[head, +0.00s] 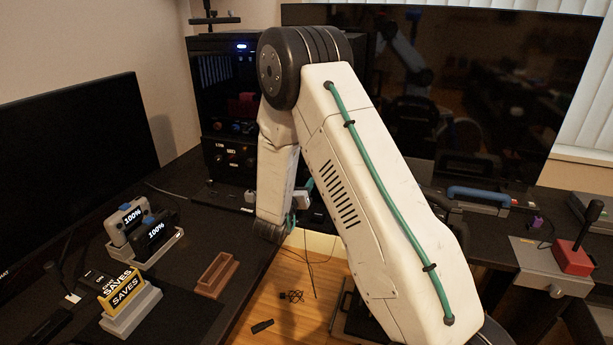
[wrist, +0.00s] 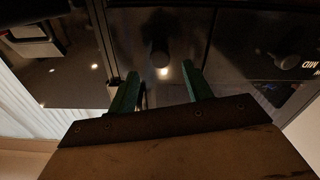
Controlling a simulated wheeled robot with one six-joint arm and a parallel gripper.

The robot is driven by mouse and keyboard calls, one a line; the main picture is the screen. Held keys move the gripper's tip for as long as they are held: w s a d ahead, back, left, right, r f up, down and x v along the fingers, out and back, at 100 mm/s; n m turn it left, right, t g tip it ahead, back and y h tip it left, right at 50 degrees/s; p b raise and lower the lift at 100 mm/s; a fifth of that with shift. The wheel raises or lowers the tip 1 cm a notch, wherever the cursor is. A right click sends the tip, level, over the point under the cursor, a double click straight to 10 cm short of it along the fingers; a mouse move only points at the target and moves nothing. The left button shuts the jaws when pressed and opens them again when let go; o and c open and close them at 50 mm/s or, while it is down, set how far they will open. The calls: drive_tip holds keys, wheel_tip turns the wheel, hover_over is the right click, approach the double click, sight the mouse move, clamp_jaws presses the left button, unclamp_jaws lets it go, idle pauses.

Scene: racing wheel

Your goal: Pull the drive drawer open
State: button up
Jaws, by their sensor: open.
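A black tower cabinet (head: 222,75) stands at the back, with a small blue light near its top and a panel of knobs lower down. I cannot make out which part of it is the drive drawer; my arm covers much of its right side. In the head view the gripper is mostly hidden.
A black monitor (head: 75,170) stands at left, a large dark screen (head: 500,80) behind. Several labelled cartridges sit in holders on the left desk, beside a small brown tray (head: 216,275). A red joystick box (head: 572,258) stands at right. Wooden floor shows below.

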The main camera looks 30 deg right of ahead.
sight(307, 174)
drive_tip(key=x, duration=0.5)
drive_tip(key=shift+w+d, duration=0.25)
drive_tip(key=shift+d, duration=0.05)
clamp_jaws()
